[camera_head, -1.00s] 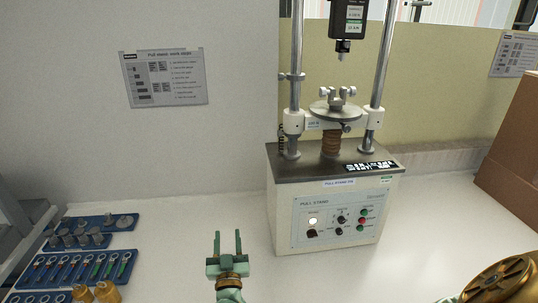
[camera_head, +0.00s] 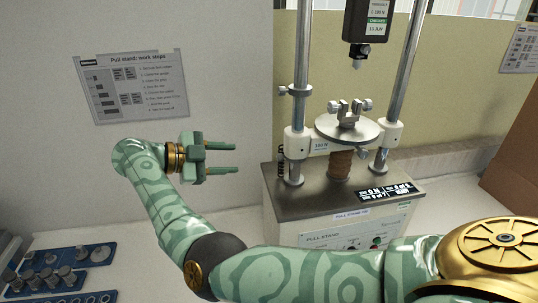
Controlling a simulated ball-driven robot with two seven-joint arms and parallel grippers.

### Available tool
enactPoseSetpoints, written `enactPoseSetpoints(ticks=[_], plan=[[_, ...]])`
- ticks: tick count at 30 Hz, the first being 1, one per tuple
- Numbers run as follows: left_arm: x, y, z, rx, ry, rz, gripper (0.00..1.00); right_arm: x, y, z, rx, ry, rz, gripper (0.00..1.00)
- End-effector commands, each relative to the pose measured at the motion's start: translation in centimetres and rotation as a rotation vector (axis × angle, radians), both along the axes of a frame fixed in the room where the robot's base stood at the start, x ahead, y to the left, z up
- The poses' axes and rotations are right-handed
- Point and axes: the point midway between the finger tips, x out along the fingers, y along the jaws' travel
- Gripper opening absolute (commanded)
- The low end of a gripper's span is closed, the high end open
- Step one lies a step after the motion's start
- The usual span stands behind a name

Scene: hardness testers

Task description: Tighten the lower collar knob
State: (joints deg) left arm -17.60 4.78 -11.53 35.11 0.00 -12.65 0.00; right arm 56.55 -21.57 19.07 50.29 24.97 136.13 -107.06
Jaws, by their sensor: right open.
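The pull stand (camera_head: 320,205) stands on the bench right of centre. A small grey collar (camera_head: 296,91) with a knob (camera_head: 283,91) on its left side sits on the left column (camera_head: 302,50). No second collar shows on this column, and I cannot tell how tight the knob is. My right gripper (camera_head: 236,159) is open and empty, its fingers pointing right toward the left column. It is left of the column and lower in the picture than the collar, apart from the stand. My left gripper is not in view.
The round table (camera_head: 335,128) with its clamp and the black gauge (camera_head: 369,22) are between the columns. My right arm crosses in front of the stand and hides its lower panel. A work-steps sheet (camera_head: 135,85) hangs on the wall. Blue trays (camera_head: 70,270) lie lower left.

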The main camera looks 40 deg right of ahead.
Motion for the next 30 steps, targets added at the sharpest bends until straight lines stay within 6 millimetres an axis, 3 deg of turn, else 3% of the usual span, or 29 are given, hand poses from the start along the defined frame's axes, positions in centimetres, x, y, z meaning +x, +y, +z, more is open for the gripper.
enactPoseSetpoints(ticks=[9, 15, 27, 28, 30], plan=[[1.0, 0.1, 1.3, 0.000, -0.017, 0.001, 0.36, -2.0, -7.7, -2.1, -0.010, 0.000, -0.002, 0.41], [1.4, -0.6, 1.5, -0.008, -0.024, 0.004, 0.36, -2.6, -10.6, -3.1, -0.007, 0.000, -0.002, 0.41], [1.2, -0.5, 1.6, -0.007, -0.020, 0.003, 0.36, -2.9, -11.6, -3.5, -0.005, 0.000, 0.001, 0.41], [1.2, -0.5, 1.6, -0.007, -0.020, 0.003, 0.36, -2.9, -11.6, -3.5, -0.005, 0.000, 0.001, 0.38], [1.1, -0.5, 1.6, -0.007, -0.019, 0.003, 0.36, -2.9, -11.6, -3.5, -0.005, 0.000, 0.001, 0.19]])
